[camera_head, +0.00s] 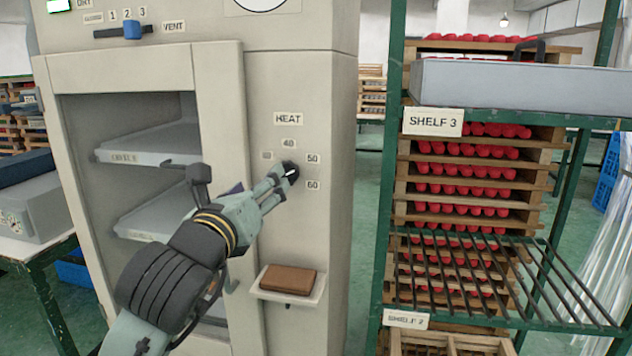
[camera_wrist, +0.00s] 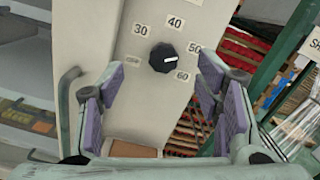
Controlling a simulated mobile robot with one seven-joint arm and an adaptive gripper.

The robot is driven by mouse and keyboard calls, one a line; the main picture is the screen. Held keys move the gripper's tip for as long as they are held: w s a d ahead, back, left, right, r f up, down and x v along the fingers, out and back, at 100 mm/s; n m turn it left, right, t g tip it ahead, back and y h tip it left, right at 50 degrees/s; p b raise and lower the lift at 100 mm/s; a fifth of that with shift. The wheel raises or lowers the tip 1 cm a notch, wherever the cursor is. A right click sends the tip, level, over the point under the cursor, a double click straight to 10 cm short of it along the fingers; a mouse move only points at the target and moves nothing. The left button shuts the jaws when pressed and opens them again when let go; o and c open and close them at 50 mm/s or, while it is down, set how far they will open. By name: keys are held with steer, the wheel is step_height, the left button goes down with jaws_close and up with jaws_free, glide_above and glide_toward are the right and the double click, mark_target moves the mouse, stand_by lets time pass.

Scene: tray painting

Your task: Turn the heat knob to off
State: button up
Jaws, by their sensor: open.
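The heat knob (camera_head: 291,171) is a small black round knob on the beige cabinet front, below the HEAT label (camera_head: 288,119). It also shows in the wrist view (camera_wrist: 163,57), with a thin white pointer mark on its face and number labels 30, 40, 50 and 60 around it. I cannot tell for sure which label the mark points to. My gripper (camera_head: 277,186) is in front of the panel just left of and below the knob. In the wrist view my gripper (camera_wrist: 162,72) is open and empty, with the knob framed between and beyond its purple-padded fingers.
A small ledge holding a brown block (camera_head: 289,279) juts out below the knob. The cabinet's windowed door (camera_head: 218,110) with trays inside is to the left. A blue slider (camera_head: 132,30) is at the top. A green rack (camera_head: 394,120) with trays stands to the right.

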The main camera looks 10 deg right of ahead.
mark_target(287, 173)
steer(key=d+f+p+x, duration=0.1)
steer(key=f+p+x, duration=0.1)
steer(key=x, duration=0.9)
steer(key=shift+s+d+m+g+p, duration=0.15)
steer(key=shift+m+g+p, duration=0.2)
steer(key=shift+p, duration=0.5)
steer(key=shift+c, duration=0.6)
steer(key=shift+r, duration=0.1)
steer(key=c, duration=1)
